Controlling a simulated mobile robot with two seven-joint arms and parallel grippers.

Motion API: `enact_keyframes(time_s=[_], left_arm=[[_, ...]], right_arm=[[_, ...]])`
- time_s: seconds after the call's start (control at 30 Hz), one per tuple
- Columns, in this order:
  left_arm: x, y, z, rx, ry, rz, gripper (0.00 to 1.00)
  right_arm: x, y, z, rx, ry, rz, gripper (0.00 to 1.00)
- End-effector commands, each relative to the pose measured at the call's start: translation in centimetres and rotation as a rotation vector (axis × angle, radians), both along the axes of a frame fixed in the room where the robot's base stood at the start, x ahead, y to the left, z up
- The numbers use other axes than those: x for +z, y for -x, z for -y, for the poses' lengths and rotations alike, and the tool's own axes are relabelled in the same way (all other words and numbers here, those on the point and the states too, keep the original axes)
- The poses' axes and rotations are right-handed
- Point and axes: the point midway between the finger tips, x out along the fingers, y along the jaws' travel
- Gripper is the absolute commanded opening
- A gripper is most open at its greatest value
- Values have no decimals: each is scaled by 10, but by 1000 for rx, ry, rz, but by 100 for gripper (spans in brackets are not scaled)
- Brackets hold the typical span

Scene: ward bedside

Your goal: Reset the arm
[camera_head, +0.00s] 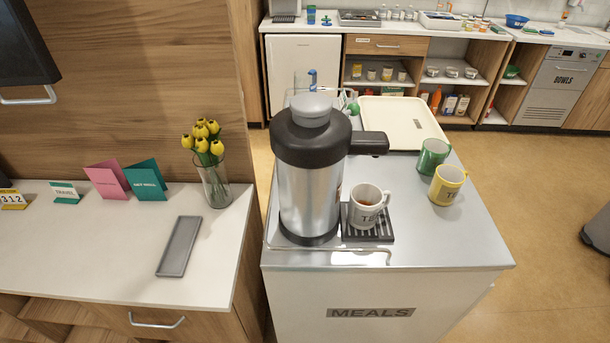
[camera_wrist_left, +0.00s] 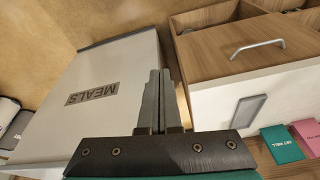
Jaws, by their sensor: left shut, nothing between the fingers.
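My left gripper (camera_wrist_left: 160,76) shows in the left wrist view, its two grey fingers together and nothing between them. It is in free space, with the meals cart (camera_wrist_left: 128,62) on one side and the bedside cabinet's drawer (camera_wrist_left: 262,50) on the other. In the head view neither gripper shows. The meals cart (camera_head: 430,240) there carries a steel flask (camera_head: 308,185) and a white mug (camera_head: 367,212) with brown liquid on a drip tray (camera_head: 378,234).
Green (camera_head: 433,157) and yellow (camera_head: 446,186) mugs and a cream tray (camera_head: 400,118) stand on the cart. The cabinet top (camera_head: 110,250) holds a vase of yellow tulips (camera_head: 214,180), cards (camera_head: 146,180) and a narrow grey tray (camera_head: 180,246). Open floor (camera_head: 555,180) lies right.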

Motion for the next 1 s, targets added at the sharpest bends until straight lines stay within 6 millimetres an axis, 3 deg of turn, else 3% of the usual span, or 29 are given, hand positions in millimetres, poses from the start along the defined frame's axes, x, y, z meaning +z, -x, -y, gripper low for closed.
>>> enact_keyframes(time_s=[0.03,0.2,0.37,0.6,0.8,1.0], left_arm=[[-27,2,0,-1,-1,-14,0],[-102,13,-1,-6,-3,-41,0],[-169,34,-3,-11,-6,-68,0],[-257,80,-10,-21,-11,-109,0],[-315,128,-18,-29,-16,-141,0],[-347,168,-26,-34,-20,-163,0]], right_arm=[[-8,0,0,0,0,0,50],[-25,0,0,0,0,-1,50],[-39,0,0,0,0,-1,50],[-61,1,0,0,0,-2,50],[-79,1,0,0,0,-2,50],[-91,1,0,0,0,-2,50]])
